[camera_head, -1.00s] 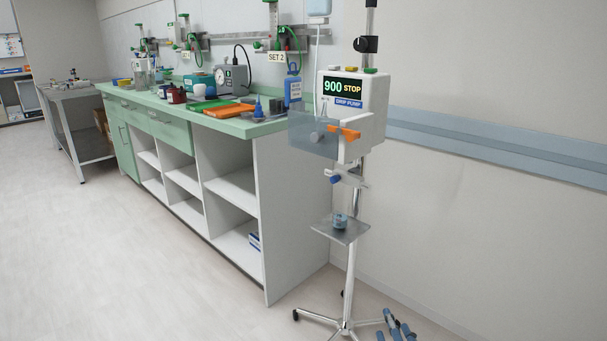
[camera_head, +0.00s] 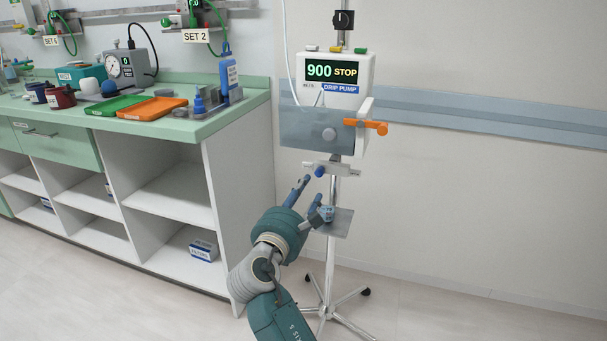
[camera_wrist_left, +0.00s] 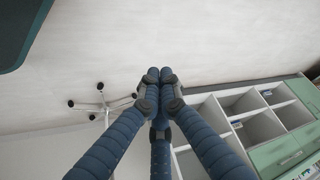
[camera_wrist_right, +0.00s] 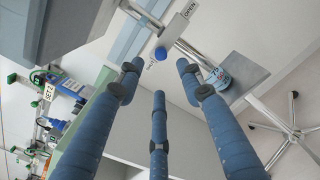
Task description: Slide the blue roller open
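The blue roller (camera_head: 320,171) sits on a white clamp bar (camera_head: 335,168) under the drip pump (camera_head: 335,95). In the right wrist view the roller (camera_wrist_right: 161,53) is on the bar's side, with an OPEN label (camera_wrist_right: 190,9) farther along. My right gripper (camera_head: 308,190) is just below the roller, fingers spread, pointing up toward it. In the right wrist view the gripper (camera_wrist_right: 158,72) is open and empty, with the roller beyond its fingertips and not touched. My left gripper (camera_wrist_left: 160,73) has its fingertips together with nothing seen between them; it is outside the head view.
A small tray (camera_head: 340,222) with a blue-and-white vial (camera_head: 326,213) is on the pole close to my right fingers. An orange lever (camera_head: 366,126) juts from the pump. The green counter (camera_head: 190,130) stands left; the wall is behind.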

